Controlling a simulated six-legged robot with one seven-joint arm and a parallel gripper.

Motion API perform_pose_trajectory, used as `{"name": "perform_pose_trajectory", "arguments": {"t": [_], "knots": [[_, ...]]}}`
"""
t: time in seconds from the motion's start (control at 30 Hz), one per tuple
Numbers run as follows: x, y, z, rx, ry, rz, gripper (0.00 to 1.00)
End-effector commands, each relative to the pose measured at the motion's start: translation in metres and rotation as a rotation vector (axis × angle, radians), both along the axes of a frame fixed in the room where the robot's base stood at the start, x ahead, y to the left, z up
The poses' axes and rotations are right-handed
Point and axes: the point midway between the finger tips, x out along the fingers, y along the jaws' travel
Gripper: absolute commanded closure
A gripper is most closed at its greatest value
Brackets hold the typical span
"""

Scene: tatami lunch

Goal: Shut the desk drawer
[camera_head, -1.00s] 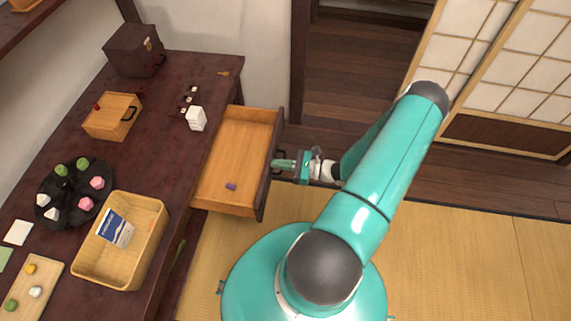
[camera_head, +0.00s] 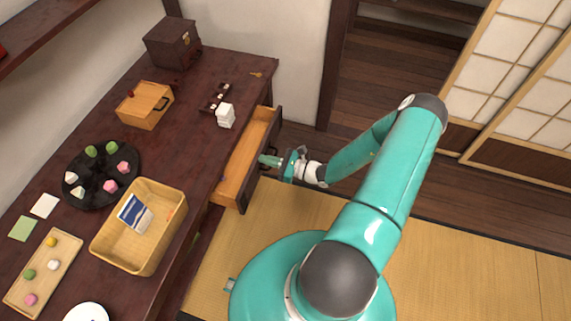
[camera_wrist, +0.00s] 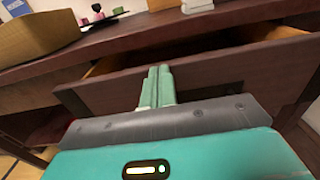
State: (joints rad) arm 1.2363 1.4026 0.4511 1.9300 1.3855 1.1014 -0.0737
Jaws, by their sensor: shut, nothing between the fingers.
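The desk drawer (camera_head: 236,168) stands partly open from the right side of the dark desk (camera_head: 190,140). Its inside is light wood and its front is dark. My gripper (camera_head: 264,160) is shut and empty, with its fingertips at the outer face of the drawer front, near the dark handle. In the wrist view, the shut fingers (camera_wrist: 157,85) stand against or just before the drawer front (camera_wrist: 215,83); I cannot tell for sure that they touch. A small purple item at the drawer's near end is mostly hidden.
On the desk are a wooden basket (camera_head: 112,251) with a blue-and-white packet, a black round tray (camera_head: 88,190) of sweets, a small wooden box (camera_head: 143,112), a dark chest (camera_head: 170,45) and a white stack (camera_head: 225,116). Tatami floor (camera_head: 470,255) lies clear at the right.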

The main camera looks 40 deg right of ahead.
Motion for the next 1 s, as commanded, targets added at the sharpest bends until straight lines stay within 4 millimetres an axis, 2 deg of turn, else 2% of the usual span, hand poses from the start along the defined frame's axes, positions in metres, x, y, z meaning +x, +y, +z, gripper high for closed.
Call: {"name": "perform_pose_trajectory", "arguments": {"t": [0.2, 0.4, 1.0], "knots": [[0.033, 0.027, 0.000, 0.001, 0.000, 0.003, 1.00], [0.050, 0.038, 0.000, 0.001, -0.001, 0.001, 1.00], [0.053, 0.040, 0.000, 0.000, 0.000, -0.001, 1.00]]}}
